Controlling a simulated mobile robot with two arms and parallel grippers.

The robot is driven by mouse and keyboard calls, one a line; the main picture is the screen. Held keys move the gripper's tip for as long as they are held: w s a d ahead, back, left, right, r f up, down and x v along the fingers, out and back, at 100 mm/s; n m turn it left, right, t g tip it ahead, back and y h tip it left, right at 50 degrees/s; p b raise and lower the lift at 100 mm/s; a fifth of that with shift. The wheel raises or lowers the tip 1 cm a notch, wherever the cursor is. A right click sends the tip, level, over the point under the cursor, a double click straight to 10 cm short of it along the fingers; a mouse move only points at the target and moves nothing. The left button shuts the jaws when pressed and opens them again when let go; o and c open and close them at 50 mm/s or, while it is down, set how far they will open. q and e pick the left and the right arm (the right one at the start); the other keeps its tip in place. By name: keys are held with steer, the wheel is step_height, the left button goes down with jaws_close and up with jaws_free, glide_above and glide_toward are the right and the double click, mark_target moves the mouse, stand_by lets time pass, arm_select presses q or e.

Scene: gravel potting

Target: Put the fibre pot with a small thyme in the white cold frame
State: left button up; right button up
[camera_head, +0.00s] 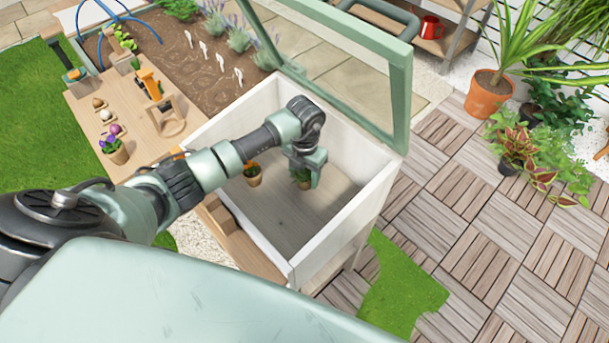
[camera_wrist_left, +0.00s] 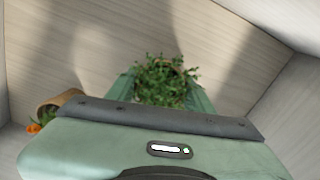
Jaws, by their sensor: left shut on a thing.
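The white cold frame (camera_head: 292,268) stands open in the head view, its green-framed lid raised at the back. My left gripper (camera_head: 303,181) is down inside it, shut on the fibre pot with the small thyme (camera_head: 302,175). In the left wrist view the thyme's green leaves (camera_wrist_left: 166,82) show between the two fingers, and they hide most of its pot. Whether the pot touches the frame's floor I cannot tell. My right gripper is in neither view.
The frame's walls surround the gripper. A wooden bench (camera_head: 90,121) with potted pansies (camera_head: 114,149) stands at left. Floor at the frame's front is bare.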

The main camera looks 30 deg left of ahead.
mark_target(304, 169)
arm_select(q)
steer(key=o, duration=1.4)
steer(key=shift+f, duration=0.15)
steer(key=shift+r, duration=3.95)
